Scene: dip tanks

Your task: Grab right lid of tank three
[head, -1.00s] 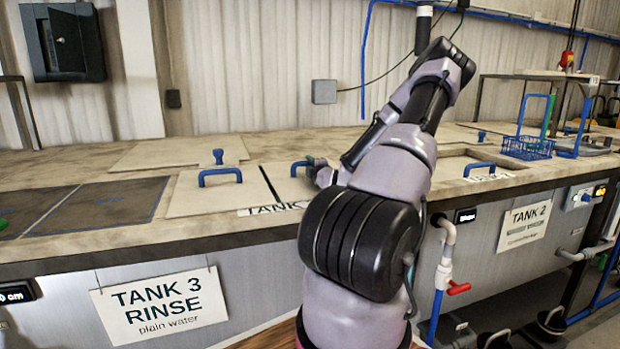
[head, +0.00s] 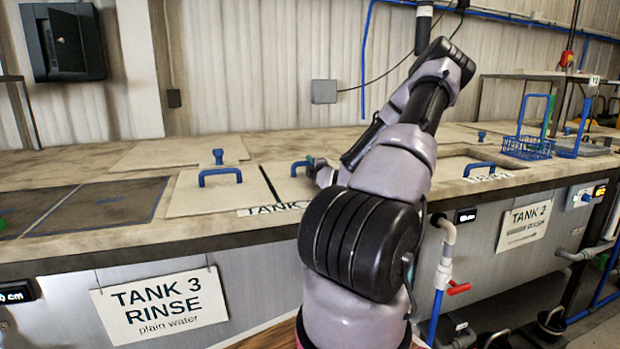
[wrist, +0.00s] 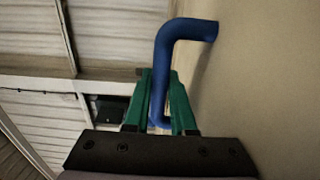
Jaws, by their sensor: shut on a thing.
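Tank three has two beige lids on the counter above the "TANK 3 RINSE" sign (head: 160,306). The left lid (head: 190,198) has a blue handle (head: 220,172) and lies flat. The right lid (head: 285,183) is beside it across a dark gap, largely hidden by my arm. My gripper (head: 312,163) is at the right lid's blue handle (head: 300,165). In the wrist view, the green fingers of my gripper (wrist: 161,105) are shut on the blue handle (wrist: 172,48), with the beige lid surface (wrist: 245,75) to the right. The lid appears to lie flat.
A dark covered area (head: 85,205) lies to the left on the counter. To the right are another blue-handled lid (head: 480,168), a blue wire basket (head: 527,147) and the "TANK 2" sign (head: 523,225). A pipe with a red valve lever (head: 457,289) runs down the tank front.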

